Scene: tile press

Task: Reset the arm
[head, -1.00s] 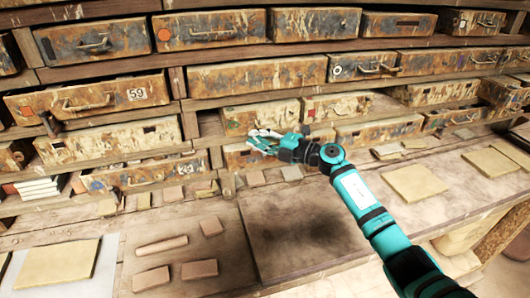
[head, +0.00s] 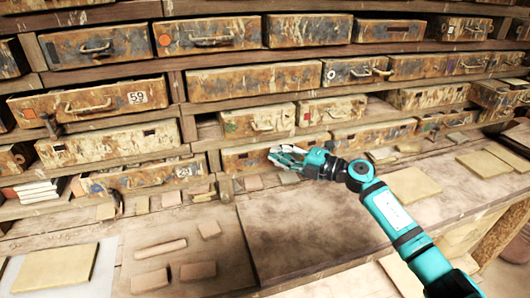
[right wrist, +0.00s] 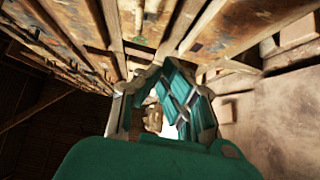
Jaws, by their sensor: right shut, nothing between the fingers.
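My right gripper (head: 276,156) is in front of the lower drawers, above the back of the workbench (head: 330,222). My teal right arm reaches it from the lower right. The gripper is shut and empty. In the right wrist view the gripper (right wrist: 160,82) shows its fingers close together, with the drawer fronts beyond them. My left gripper is in neither view.
Weathered drawers (head: 255,82) fill shelves across the back. A drawer marked 59 (head: 90,100) is at the left. Brown blocks (head: 198,270) and a pale slab (head: 56,266) lie at the lower left. Square tiles (head: 412,185) lie at the right. The bench middle is clear.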

